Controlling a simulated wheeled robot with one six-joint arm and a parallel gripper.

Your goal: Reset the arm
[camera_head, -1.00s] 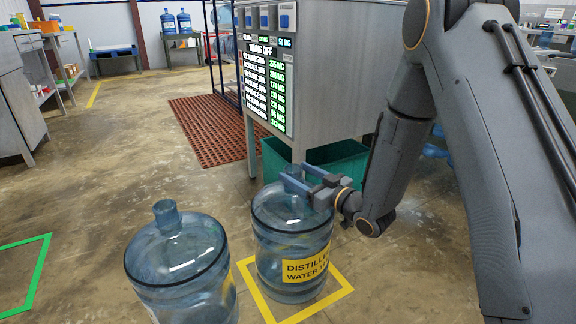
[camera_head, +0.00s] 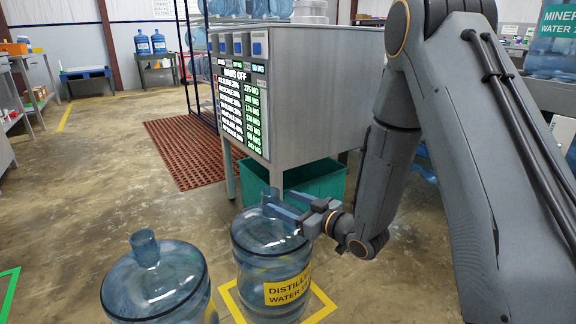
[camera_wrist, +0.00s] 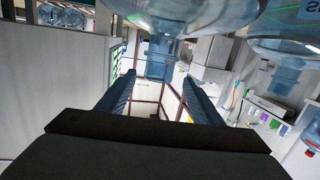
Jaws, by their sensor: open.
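My gripper (camera_head: 283,208) is at the upper part of the jug labelled distilled water (camera_head: 272,262), at the right of its neck. Its two blue-grey fingers are apart and point left; in the head view they overlap the jug's shoulder and partly its neck. Whether they touch it is not clear. The jug stands upright on the floor in a yellow taped square. In the wrist view the fingers (camera_wrist: 159,80) spread wide with no object held between them. My arm reaches down from the upper right in the head view.
A second clear blue jug (camera_head: 158,283) stands close at the left. Behind are a steel cabinet with a lit display (camera_head: 243,108) and a green bin (camera_head: 312,180). A red-brown floor mat (camera_head: 187,152) lies to its left. Open floor (camera_head: 90,180) is at the left.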

